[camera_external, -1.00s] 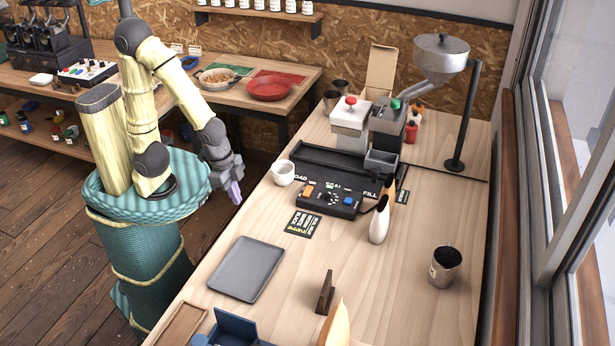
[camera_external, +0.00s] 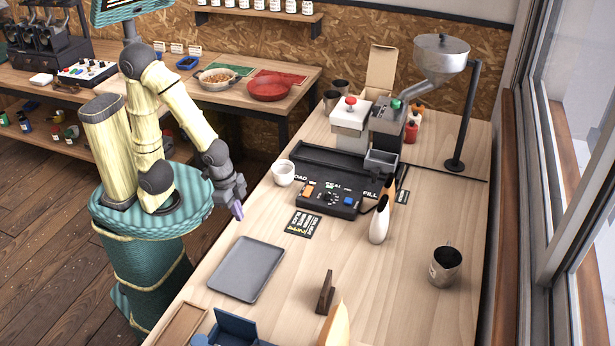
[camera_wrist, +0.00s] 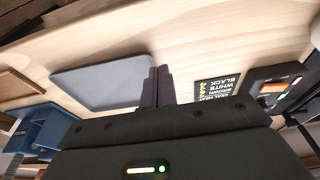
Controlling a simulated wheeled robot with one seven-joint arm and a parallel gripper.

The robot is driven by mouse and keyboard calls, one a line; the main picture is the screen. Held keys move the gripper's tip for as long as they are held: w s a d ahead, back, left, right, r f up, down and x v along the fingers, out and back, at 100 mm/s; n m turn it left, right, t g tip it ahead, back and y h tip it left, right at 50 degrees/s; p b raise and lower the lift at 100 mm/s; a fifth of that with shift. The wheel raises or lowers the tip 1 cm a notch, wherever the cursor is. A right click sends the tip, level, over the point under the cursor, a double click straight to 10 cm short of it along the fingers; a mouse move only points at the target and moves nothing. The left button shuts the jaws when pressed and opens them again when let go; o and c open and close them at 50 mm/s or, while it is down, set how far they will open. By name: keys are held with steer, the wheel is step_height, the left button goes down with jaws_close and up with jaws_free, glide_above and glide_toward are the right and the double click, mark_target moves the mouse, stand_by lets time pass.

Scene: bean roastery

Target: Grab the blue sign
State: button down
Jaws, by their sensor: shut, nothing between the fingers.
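A blue angular object (camera_external: 237,328) stands at the near edge of the table, cut off by the bottom of the external view. It also shows at the left of the wrist view (camera_wrist: 48,128). It is the only large blue piece on this table, but I cannot tell for certain that it is the sign. My gripper (camera_external: 237,211) is shut and empty, at the table's left edge beyond the grey tray. Its two fingers lie together in the wrist view (camera_wrist: 157,86). It is well apart from the blue object.
The grey tray (camera_external: 246,269) lies between my gripper and the blue object. A small brown wooden stand (camera_external: 325,293), a black label card (camera_external: 302,224), a control box (camera_external: 331,199) and a white cup (camera_external: 284,173) are on the table. The table's right middle is mostly clear.

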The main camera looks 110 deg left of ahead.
stand_by(0.3)
steer(key=c, duration=1.4)
jaws_free()
